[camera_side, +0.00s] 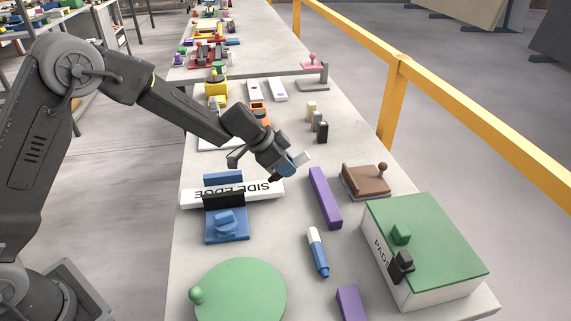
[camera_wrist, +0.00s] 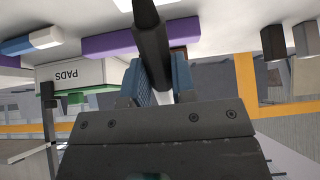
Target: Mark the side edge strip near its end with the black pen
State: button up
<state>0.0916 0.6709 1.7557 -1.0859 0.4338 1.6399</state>
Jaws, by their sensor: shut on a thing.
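The white side edge strip (camera_side: 192,198), labelled SIDE EDGE, lies across the slab, held in a blue clamp (camera_side: 226,236) with a dark jaw. My gripper (camera_side: 286,164) has blue fingers and is shut on the black pen (camera_side: 274,178), which is tilted with its dark tip down and its white rear end up to the right. The tip is at the strip's right end in the side view; I cannot tell whether it touches. In the wrist view the pen (camera_wrist: 153,48) runs between the fingers of my gripper (camera_wrist: 158,84). No mark is discernible on the strip.
A purple bar (camera_side: 324,198) and a blue-white marker (camera_side: 317,252) lie to the right and front. A brown stamp block (camera_side: 366,181), a green-topped PADS box (camera_side: 432,235) and a green disc (camera_side: 241,291) stand nearby. A yellow rail (camera_side: 455,122) runs along the right.

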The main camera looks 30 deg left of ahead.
aim_at(300, 156)
jog(key=shift+f, duration=0.65)
dwell(1.4)
jog(key=shift+w+d, duration=1.25)
jog(key=shift+w, duration=0.05)
dwell(2.9)
jog(key=shift+r, duration=3.5)
